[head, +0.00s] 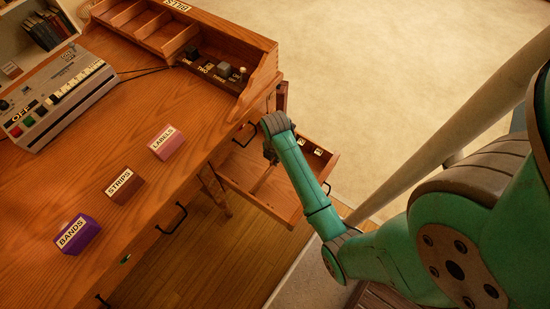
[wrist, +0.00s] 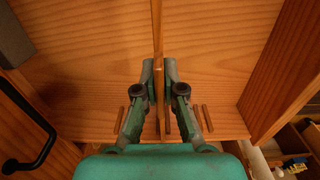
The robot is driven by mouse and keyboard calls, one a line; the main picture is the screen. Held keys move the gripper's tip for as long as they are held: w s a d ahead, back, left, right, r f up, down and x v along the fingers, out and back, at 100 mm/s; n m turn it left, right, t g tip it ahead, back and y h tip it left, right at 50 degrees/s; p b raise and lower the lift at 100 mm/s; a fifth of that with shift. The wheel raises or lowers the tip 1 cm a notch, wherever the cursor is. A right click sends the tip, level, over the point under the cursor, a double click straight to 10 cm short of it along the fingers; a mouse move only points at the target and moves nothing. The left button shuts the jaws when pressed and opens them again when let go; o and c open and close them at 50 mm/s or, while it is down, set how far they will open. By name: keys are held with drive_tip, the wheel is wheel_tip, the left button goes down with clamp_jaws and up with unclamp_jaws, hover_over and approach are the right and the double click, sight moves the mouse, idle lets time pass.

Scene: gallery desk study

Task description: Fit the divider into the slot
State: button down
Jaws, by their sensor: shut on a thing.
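My gripper (wrist: 162,75) is shut on the divider (wrist: 158,35), a thin wooden board seen edge-on between the two fingers. The divider runs up to the top edge of the wrist view and stands over the open drawer (wrist: 90,75). In the head view a thin strip of the divider (head: 264,179) shows below my gripper (head: 270,155), inside the drawer (head: 292,208). Short wooden strips (wrist: 207,118) lie on both sides of my fingers near the drawer's lower edge. The slot itself is not clearly visible, and I cannot tell whether the divider touches it.
Small white-labelled pieces (head: 318,152) are at the drawer's far side. A black handle (wrist: 35,148) shows at left in the wrist view.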

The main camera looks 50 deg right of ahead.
drive_tip(key=shift+f, duration=1.6)
drive_tip(key=c, duration=1.2)
unclamp_jaws()
drive_tip(key=shift+r, duration=0.1)
wheel_tip(320, 180, up, 12)
drive_tip(key=shift+f, duration=0.1)
